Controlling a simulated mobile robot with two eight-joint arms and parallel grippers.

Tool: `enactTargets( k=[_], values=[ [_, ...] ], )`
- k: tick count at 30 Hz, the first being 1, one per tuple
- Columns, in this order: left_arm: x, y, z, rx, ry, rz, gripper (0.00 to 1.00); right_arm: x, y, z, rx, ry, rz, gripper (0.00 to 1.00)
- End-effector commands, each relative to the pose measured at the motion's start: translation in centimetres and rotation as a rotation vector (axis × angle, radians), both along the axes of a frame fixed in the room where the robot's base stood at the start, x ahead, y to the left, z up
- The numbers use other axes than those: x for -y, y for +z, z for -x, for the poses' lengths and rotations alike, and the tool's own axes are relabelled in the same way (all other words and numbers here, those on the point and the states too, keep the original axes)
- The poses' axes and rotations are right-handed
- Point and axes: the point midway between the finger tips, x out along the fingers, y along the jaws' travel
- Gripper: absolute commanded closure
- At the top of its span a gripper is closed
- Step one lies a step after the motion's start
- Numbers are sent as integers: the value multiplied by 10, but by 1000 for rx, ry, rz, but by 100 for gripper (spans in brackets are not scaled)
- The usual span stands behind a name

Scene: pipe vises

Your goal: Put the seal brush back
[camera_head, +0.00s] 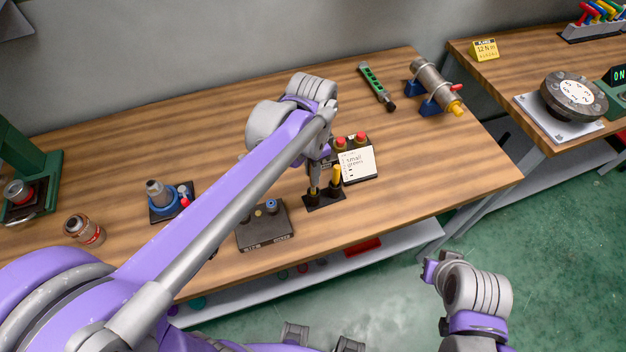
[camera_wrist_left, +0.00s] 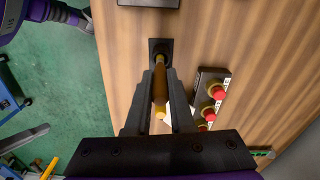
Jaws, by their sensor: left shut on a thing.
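My left gripper (camera_head: 315,188) points down over a small black stand (camera_head: 338,199) near the table's front edge. It is shut on a brush with an amber handle, which shows between the fingers in the left wrist view (camera_wrist_left: 160,85). The held brush's lower end is at the left part of the stand; I cannot tell whether it is seated. The stand also shows in the left wrist view (camera_wrist_left: 153,44). My right gripper (camera_head: 431,271) is off the table at lower right; its jaws are unclear.
A dark box with red knobs and a card (camera_head: 357,163) stands just behind the stand. A grey box (camera_head: 264,226) is to its left. A blue-grey device (camera_head: 158,196) and a jar (camera_head: 84,230) are farther left.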

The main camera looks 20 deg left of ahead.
Motion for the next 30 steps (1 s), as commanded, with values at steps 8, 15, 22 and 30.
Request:
enactTargets(
  k=[8, 15, 22, 30],
  values=[
    [0, -38, 0, 0, 0, 0, 100, 0, -3, 1, -2, 0, 0, 100],
    [0, -40, 0, 0, 0, 0, 100, 0, -3, 1, -2, 0, 0, 100],
    [0, -42, 0, 0, 0, 0, 63, 0, -4, 1, -3, 0, 0, 100],
    [0, -42, 0, 0, 0, 0, 49, 0, -4, 1, -3, 0, 0, 100]
  ],
)
